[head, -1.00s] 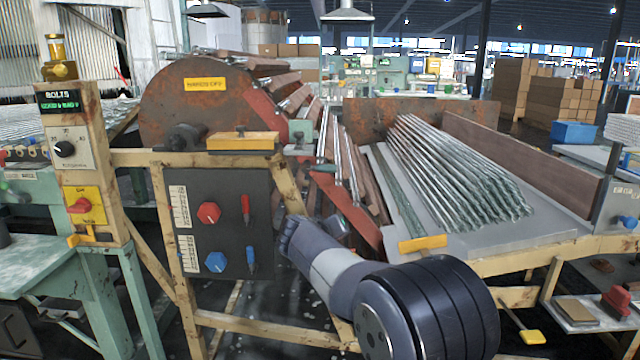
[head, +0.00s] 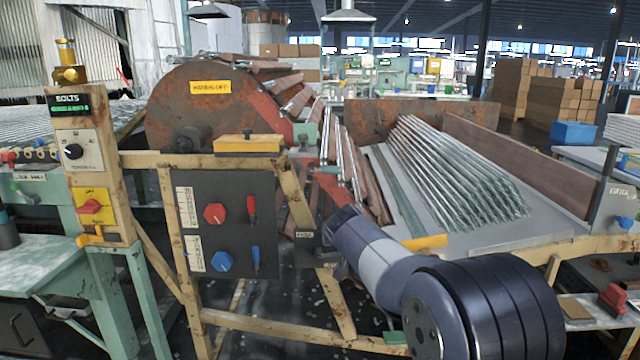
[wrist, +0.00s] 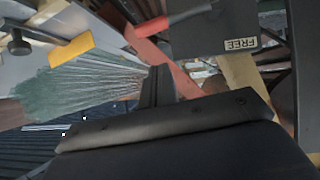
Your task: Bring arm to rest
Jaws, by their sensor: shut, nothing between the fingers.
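My arm (head: 385,262) reaches from the lower right of the head view towards the machine's front frame. Its far end is beside the black control panel, and my gripper does not show clearly there. In the wrist view my gripper (wrist: 157,88) shows as narrow dark fingers above a broad dark body. The fingers are together and hold nothing. The sloping rack (head: 540,232) of glass tubes (head: 455,175) lies behind my arm in the head view. The tubes also show at the left in the wrist view (wrist: 90,82).
The control panel (head: 228,230) with red and blue knobs stands left of my arm. A rusty drum (head: 205,125) is behind it. A post with a yellow switch plate (head: 93,205) stands at the left. Frame beams run below my arm. A red-handled part (wrist: 170,20) is near the wrist camera.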

